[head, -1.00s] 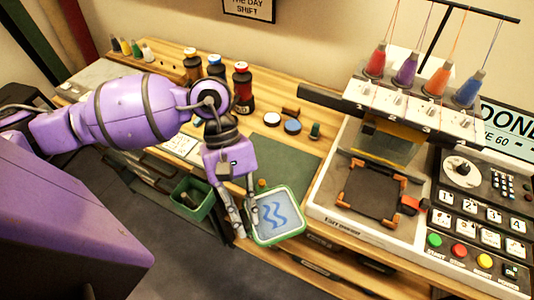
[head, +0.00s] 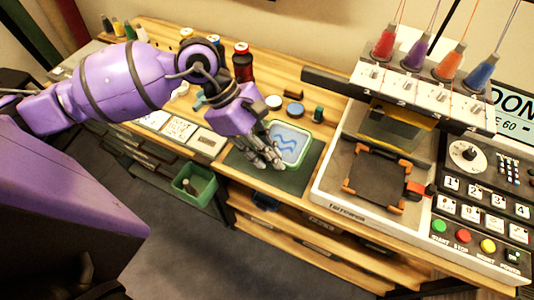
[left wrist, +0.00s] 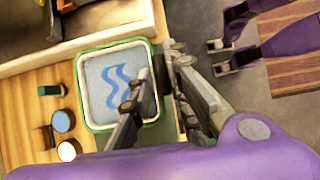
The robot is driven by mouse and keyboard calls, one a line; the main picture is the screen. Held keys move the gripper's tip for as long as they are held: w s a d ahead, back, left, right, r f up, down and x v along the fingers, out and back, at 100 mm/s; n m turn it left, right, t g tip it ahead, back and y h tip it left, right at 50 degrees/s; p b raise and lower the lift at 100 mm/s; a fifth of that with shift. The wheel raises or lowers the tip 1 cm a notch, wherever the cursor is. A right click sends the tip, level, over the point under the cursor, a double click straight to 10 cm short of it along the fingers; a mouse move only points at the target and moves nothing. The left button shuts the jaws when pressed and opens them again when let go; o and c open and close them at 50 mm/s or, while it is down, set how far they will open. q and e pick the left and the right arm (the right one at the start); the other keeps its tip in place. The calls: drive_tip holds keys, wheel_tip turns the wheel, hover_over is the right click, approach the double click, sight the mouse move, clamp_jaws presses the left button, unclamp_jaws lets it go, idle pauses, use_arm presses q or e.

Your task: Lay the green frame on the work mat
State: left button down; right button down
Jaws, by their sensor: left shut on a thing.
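The green frame (head: 291,143) is a rounded square hoop with pale cloth and blue wavy lines. It is over the dark green work mat (head: 290,183), towards its back right part. I cannot tell whether it touches the mat. My left gripper (head: 272,158) is shut on the frame's near left edge. The left wrist view shows the fingers (left wrist: 158,88) on either side of the rim of the green frame (left wrist: 105,80). My right gripper (left wrist: 218,57) shows in the left wrist view, open and empty, away from the table.
The embroidery machine's white base (head: 330,190) stands just right of the mat. Discs (head: 295,110) and a small green spool (head: 318,115) lie behind the frame. White cards (head: 180,130) lie to the left. A green bin (head: 195,188) hangs below the table edge.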

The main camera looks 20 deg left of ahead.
use_arm(q)
drive_tip(key=w+f, duration=0.1)
drive_tip(key=w+a+f, duration=0.1)
drive_tip(key=f, duration=0.1)
drive_tip(key=w+f, duration=0.1)
drive_tip(key=shift+w+a+f, duration=0.15)
drive_tip(key=shift+a+f, duration=0.1)
drive_tip(key=shift+a, duration=0.1)
drive_tip(key=shift+w+a+f, duration=0.3)
drive_tip(key=shift+w+f, duration=0.25)
drive_tip(key=shift+f, duration=1.7)
use_arm(e)
drive_tip(key=shift+w+a+r, duration=0.15)
drive_tip(key=shift+w+r, duration=0.1)
drive_tip(key=shift+w, duration=0.15)
use_arm(q)
drive_tip(key=shift+f+b, duration=0.35)
drive_tip(key=shift+f, duration=0.3)
drive_tip(key=c, duration=1.7)
unclamp_jaws()
drive_tip(key=shift+o, duration=0.2)
use_arm(e)
drive_tip(key=shift+s+f, duration=0.4)
drive_tip(key=shift+f, duration=0.15)
